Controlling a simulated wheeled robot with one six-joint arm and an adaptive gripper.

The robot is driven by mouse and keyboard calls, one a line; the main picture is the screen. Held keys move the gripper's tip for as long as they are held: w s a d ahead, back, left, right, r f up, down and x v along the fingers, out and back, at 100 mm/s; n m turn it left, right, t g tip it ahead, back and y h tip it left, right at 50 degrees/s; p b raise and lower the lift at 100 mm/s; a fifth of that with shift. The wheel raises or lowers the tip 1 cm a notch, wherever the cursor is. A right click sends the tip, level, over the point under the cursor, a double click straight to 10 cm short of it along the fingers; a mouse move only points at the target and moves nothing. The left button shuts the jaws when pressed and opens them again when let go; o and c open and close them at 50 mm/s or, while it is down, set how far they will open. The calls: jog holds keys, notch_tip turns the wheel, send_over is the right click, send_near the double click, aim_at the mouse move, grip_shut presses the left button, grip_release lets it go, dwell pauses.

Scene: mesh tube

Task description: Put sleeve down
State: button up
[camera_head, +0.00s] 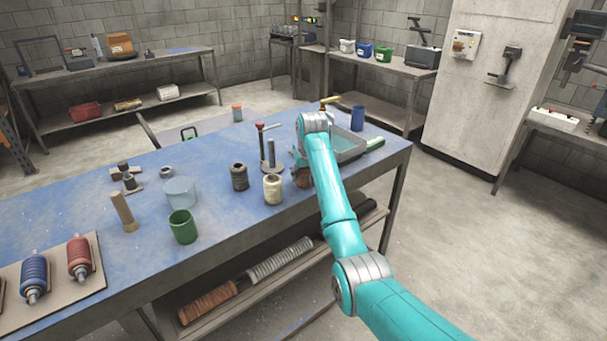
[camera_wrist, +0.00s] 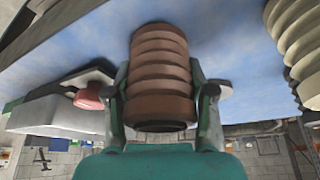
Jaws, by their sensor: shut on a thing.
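A brown ribbed sleeve (camera_wrist: 160,75) stands between the two fingers of my gripper (camera_wrist: 163,100) in the wrist view. The fingers press on its sides, so my gripper is shut on it. In the head view the brown sleeve (camera_head: 302,178) shows in part beside my teal arm, near the front edge of the blue table (camera_head: 225,225). My arm hides most of the gripper there. I cannot tell whether the sleeve's base touches the table.
A cream ribbed sleeve (camera_head: 272,189) stands just left of the held one. A dark sleeve (camera_head: 240,177), a green cup (camera_head: 183,226) and a clear tub (camera_head: 180,191) stand farther left. A post stand (camera_head: 271,156) and a grey tray (camera_head: 347,157) are close behind.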

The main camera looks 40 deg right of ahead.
jog(key=shift+f, duration=0.1)
jog(key=o, duration=1.2)
jog(key=shift+o, duration=0.2)
jog(key=v, duration=1.2)
jog(key=shift+s, duration=0.1)
